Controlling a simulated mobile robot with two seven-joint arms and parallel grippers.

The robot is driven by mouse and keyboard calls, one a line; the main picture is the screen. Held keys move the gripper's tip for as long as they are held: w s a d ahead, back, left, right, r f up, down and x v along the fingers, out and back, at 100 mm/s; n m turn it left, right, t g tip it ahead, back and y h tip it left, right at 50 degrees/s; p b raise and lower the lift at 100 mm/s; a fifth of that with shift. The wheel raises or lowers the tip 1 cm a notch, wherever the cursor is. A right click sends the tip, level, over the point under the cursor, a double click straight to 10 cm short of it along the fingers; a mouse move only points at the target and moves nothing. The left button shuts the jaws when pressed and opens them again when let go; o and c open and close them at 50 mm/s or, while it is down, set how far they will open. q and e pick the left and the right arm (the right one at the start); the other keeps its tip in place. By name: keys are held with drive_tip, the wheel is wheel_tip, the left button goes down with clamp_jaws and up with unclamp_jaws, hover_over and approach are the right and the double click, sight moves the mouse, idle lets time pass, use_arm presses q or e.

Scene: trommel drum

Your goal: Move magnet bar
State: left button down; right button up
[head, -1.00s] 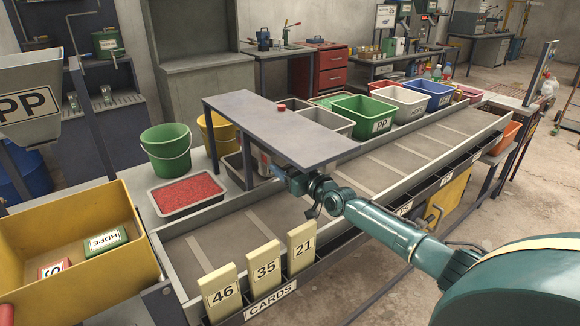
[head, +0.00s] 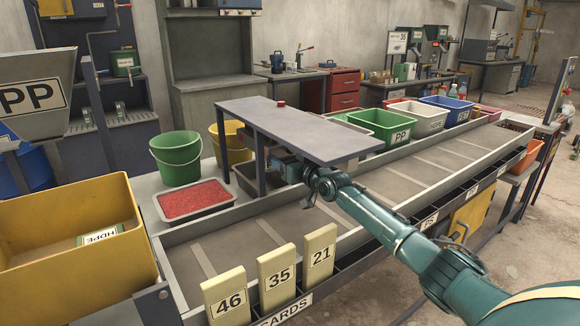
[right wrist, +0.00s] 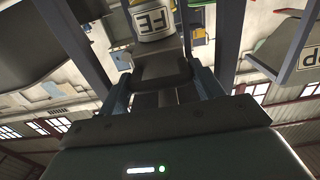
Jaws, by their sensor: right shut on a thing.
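My right gripper (head: 286,166) is low beneath the grey raised top (head: 300,128) that spans the belt, partly hidden by it in the head view. In the right wrist view its fingers (right wrist: 160,78) are closed on a dark grey piece (right wrist: 158,66), which I take to be the magnet bar. Its full length is hidden. A pale container labelled FE (right wrist: 152,22) shows just beyond the fingers. My left gripper is not in view.
The belt trough (head: 380,185) runs from front left to back right. A tray of red pellets (head: 195,199), a green bucket (head: 176,158) and a yellow bin (head: 75,230) stand left. Number cards (head: 276,278) line the front. The PP bin (head: 385,128) is behind.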

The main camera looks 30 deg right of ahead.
drive_tip(key=shift+r, duration=0.2)
drive_tip(key=o, duration=1)
drive_tip(key=shift+c, duration=0.2)
drive_tip(key=shift+o, duration=1.2)
drive_tip(key=shift+w+f, duration=0.15)
drive_tip(key=shift+w, duration=0.05)
drive_tip(key=shift+s, duration=0.1)
drive_tip(key=s+d+p, duration=0.1)
drive_tip(key=s+p, duration=0.1)
drive_tip(key=s, duration=1.1)
